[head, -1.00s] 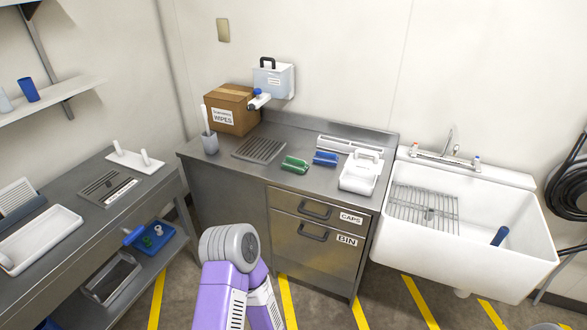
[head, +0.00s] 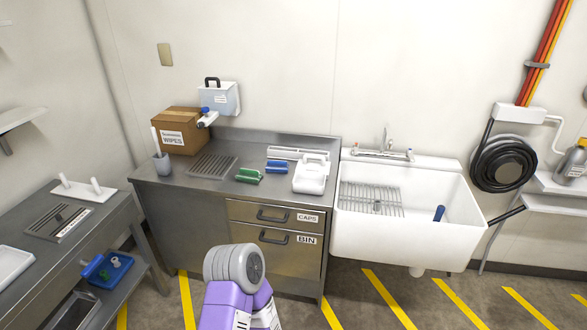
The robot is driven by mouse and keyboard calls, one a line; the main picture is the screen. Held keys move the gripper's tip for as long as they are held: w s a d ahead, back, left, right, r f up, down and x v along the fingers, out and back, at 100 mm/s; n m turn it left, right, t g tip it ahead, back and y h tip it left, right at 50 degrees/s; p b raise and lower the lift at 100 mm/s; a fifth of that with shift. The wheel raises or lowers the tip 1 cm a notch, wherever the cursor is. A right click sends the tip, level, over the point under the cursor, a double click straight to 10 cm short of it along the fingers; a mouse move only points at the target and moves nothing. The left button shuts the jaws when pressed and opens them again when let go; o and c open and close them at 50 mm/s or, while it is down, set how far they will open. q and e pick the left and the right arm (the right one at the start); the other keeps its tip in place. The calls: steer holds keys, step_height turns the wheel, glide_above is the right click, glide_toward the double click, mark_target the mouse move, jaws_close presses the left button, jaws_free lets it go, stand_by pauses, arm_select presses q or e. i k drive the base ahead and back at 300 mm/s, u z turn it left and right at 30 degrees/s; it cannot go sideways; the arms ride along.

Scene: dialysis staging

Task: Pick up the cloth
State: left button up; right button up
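I cannot make out a cloth in the head view. A cardboard box labelled "WIPES" (head: 180,131) stands at the back left of the steel counter (head: 212,192). Neither of my grippers is in view. Only a purple and grey part of my own arm shows at the bottom middle, in front of the drawers.
A white sink (head: 405,230) with a wire rack (head: 370,199) and a blue item (head: 439,213) stands right of the counter. Green (head: 248,175) and blue (head: 277,167) items and a white container (head: 311,175) lie on the counter. A steel bench (head: 100,216) is at left. Striped floor is open in front.

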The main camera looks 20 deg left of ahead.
mark_target(247, 175)
steer(key=z, duration=0.4)
steer(key=i, duration=0.9)
steer(key=u, duration=0.1)
